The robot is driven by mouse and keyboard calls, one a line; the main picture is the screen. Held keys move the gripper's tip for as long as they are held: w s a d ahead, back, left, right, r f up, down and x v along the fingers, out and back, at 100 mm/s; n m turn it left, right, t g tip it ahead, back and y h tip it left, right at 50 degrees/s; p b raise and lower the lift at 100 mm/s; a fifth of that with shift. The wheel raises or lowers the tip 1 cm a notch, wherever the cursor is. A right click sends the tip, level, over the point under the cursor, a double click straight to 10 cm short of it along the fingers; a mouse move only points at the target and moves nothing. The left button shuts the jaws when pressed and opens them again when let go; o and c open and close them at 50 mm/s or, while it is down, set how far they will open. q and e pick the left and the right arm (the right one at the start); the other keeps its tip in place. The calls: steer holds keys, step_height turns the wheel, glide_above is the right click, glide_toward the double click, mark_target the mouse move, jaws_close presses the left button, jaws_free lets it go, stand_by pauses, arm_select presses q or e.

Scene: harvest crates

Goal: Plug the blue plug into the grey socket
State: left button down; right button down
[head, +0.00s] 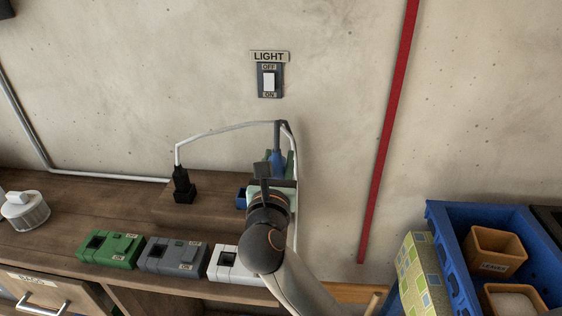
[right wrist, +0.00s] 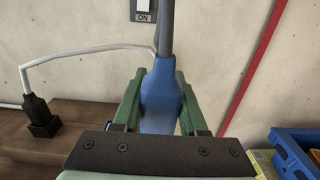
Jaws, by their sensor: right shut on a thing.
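The blue plug (head: 277,163) is upright between the green fingers of my right gripper (head: 278,158), which is shut on it. It also shows in the right wrist view (right wrist: 160,95), with a finger on each side and its cord rising from the top. The plug's lower end is hidden behind the gripper. The grey socket (head: 172,257) sits on the wooden bench, left of and nearer than my right gripper, with a dark square opening and a small labelled switch. The plug is apart from it. My left gripper is not in view.
A green socket (head: 111,250) and a white socket (head: 227,263) flank the grey one. A black plug (head: 182,181) stands on the wooden riser (head: 213,183), near a small blue holder (head: 241,198). A blue crate (head: 456,254) is at right.

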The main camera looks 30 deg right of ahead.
stand_by(0.4)
steer(key=shift+r, duration=2.85)
steer(key=shift+f, duration=2.3)
steer(key=s+a+f+n+t+y, duration=0.2)
steer(key=s+f+n+y, duration=0.4)
steer(key=s+f+y, duration=0.3)
steer(key=shift+s+a+f+t+y, duration=0.3)
steer(key=shift+s+a+f+t, duration=0.1)
steer(key=shift+s+a, duration=0.4)
steer(key=shift+w, duration=0.15)
